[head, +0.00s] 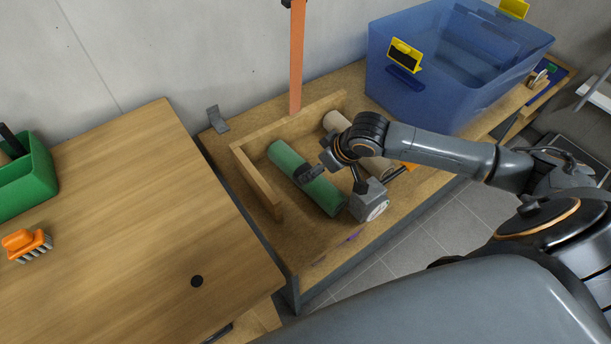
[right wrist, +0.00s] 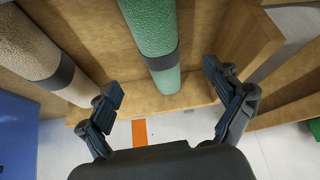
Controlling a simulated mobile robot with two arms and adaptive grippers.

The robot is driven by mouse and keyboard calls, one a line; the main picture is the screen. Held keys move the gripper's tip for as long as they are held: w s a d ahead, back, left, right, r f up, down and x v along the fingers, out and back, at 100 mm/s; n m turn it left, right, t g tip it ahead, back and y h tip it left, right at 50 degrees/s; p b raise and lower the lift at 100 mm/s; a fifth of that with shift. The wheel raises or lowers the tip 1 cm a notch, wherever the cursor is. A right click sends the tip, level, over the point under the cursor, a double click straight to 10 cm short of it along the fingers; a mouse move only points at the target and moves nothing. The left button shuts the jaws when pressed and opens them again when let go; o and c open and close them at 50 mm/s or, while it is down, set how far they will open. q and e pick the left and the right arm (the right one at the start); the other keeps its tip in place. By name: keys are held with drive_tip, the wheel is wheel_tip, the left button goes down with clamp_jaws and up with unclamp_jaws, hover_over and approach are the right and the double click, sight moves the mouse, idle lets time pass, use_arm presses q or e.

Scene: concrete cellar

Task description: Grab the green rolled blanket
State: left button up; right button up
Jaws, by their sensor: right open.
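The green rolled blanket (head: 283,157) lies on the wooden shelf between low wooden dividers, in the middle of the head view. My right gripper (head: 332,177) is over it, partly hiding its middle. In the right wrist view the green roll (right wrist: 150,28), with a dark band around it, runs down from the top edge. It ends between the two spread fingers of my right gripper (right wrist: 165,86). The fingers stand apart on either side of the roll, with nothing held. My left gripper is in neither view.
A beige roll (right wrist: 38,45) lies parallel beside the green one. A wooden divider (head: 257,180) stands on the other side. A large blue bin (head: 440,105) stands on the shelf to the right. A wooden table (head: 130,220) with a green box (head: 35,180) and an orange brush (head: 22,240) is at left.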

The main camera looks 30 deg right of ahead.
drive_tip(key=x, duration=0.9)
drive_tip(key=shift+f, duration=0.3)
drive_tip(key=shift+c, duration=0.2)
drive_tip(key=c, duration=1.4)
drive_tip(key=shift+r, duration=0.1)
drive_tip(key=shift+c, duration=0.5)
drive_tip(key=shift+r, duration=0.1)
